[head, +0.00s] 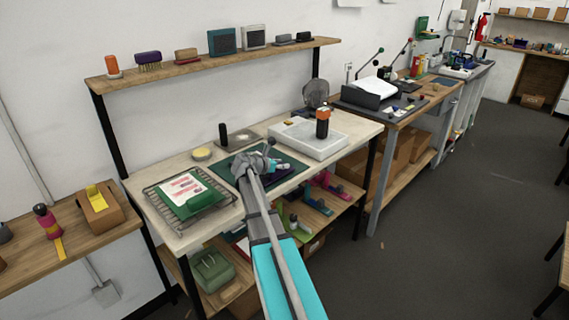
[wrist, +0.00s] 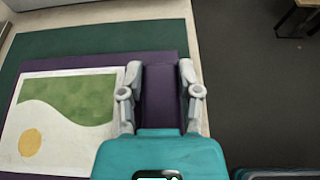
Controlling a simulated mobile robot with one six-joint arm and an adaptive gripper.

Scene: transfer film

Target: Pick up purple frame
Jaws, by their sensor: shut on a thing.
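The purple frame (wrist: 90,61) shows in the wrist view with a white, green and yellow design inside it. It is over the dark green mat (wrist: 60,43), near the bench edge; I cannot tell whether it touches the mat. My gripper (wrist: 160,80) has its two grey fingers on either side of the frame's raised purple part (wrist: 161,100) and is shut on it. In the head view my gripper (head: 262,163) is above the green mat (head: 223,171), and my arm and gripper hide most of the frame.
A wire rack (head: 155,192) with a green frame (head: 200,199) is left of my gripper. A white tray (head: 310,143) with a black and orange tool (head: 323,122) is to the right. A shelf (head: 215,60) hangs above the bench. The floor (head: 420,230) to the right is open.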

